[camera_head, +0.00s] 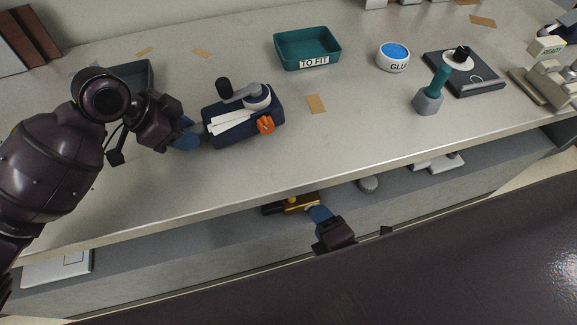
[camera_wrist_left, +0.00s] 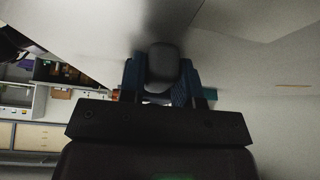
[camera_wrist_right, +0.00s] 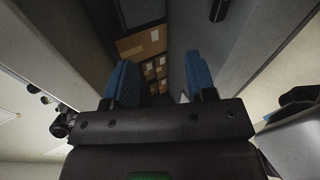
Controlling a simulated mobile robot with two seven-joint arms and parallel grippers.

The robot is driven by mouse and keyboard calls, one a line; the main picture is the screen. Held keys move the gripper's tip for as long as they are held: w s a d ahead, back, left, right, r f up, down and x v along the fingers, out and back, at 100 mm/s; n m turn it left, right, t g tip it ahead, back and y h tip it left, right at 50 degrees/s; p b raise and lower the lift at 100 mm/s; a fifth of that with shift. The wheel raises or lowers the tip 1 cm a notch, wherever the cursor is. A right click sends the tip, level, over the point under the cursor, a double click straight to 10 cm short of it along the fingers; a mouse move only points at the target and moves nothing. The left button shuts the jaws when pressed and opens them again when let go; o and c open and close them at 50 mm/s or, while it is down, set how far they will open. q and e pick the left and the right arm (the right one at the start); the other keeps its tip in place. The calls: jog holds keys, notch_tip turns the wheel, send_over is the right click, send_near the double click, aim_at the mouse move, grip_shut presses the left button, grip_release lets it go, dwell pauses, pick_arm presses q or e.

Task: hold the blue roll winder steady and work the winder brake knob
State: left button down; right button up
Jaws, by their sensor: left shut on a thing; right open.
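The blue roll winder (camera_head: 214,113) sits on the counter, left of centre in the head view. It has a black-handled crank (camera_head: 223,87), white strips on top and an orange knob (camera_head: 265,125) at its right front side. My left gripper (camera_head: 191,134) is at the winder's left end, shut on a grey grip there. In the left wrist view that grey rounded grip (camera_wrist_left: 163,64) is between the blue fingers. My right gripper (camera_head: 319,213) is open and empty, below the counter's front edge, right of and nearer than the winder. Its spread fingers show in the right wrist view (camera_wrist_right: 161,85).
A teal TO FIT tray (camera_head: 280,52) stands behind, with a GLUE pot (camera_head: 393,62) to its right. A teal-handled tool (camera_head: 430,98) and a dark base plate (camera_head: 487,84) are further right. A lower shelf (camera_head: 215,225) holds several items. Counter right of the winder is mostly clear.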

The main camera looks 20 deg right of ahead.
jog(key=s+a+r+n+t+y, duration=0.2)
jog(key=a+r+n, duration=0.2)
jog(key=a+n, duration=0.6)
notch_tip(320, 180, up, 8)
jog(key=w+n+t+y, duration=0.2)
jog(key=n, duration=0.7)
jog(key=m+t+h, duration=0.1)
jog(key=m+h, duration=0.1)
jog(key=h, duration=0.1)
send_near(268, 129)
jog(key=shift+a+f, duration=0.3)
jog(key=shift+a, duration=0.25)
jog(key=shift+w+d+r+h, duration=0.15)
jog(key=shift+w+d+h, duration=0.15)
jog(key=shift+w, duration=0.15)
jog(key=w, duration=0.5)
jog(key=w+a, duration=0.1)
jog(key=w, duration=0.2)
jog(key=shift+w, duration=0.25)
jog(key=shift+s, duration=0.1)
jog(key=c, duration=0.5)
jog(key=m, duration=0.3)
jog(key=shift+m, duration=0.4)
jog(key=shift+c, duration=0.2)
jog(key=shift+o, duration=1.2)
jog(key=shift+m, duration=0.3)
jog(key=o, duration=0.5)
